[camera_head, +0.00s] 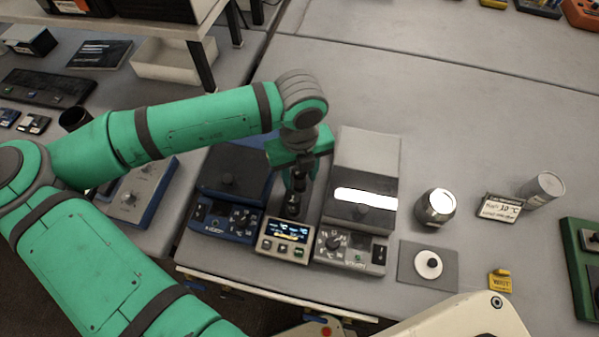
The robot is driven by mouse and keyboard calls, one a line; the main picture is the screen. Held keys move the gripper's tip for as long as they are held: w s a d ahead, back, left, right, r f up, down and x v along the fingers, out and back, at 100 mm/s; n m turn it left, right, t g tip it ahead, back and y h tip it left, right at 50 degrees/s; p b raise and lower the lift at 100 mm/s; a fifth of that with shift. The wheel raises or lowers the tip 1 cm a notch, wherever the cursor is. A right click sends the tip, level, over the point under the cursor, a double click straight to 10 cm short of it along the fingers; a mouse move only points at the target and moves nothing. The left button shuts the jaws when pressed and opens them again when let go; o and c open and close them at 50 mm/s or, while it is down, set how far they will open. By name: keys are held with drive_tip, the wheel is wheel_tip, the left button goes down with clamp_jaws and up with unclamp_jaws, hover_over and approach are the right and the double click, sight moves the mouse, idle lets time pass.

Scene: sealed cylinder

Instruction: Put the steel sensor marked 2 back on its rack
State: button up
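My gripper (297,188) points down in the head view, above and behind a small beige display unit (286,240). It is between a blue instrument and a grey instrument. A dark, narrow thing (293,206) shows at its fingertips, just behind the display; I cannot tell whether it is held or stands in the unit. The finger gap is too small to make out. I cannot pick out a steel sensor marked 2 or its rack with certainty, as no such number is readable here.
The blue instrument (240,220) stands left and the grey instrument (350,248) right of the display unit. Further right are a shiny steel vessel (436,208), a white disc (428,264) on a grey plate, a label card (499,208), a metal cylinder (545,188) and a yellow block (500,281).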

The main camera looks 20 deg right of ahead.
drive_tip(key=shift+r, duration=0.1)
wheel_tip(320, 180, up, 12)
drive_tip(key=shift+r, duration=0.1)
idle(0.7)
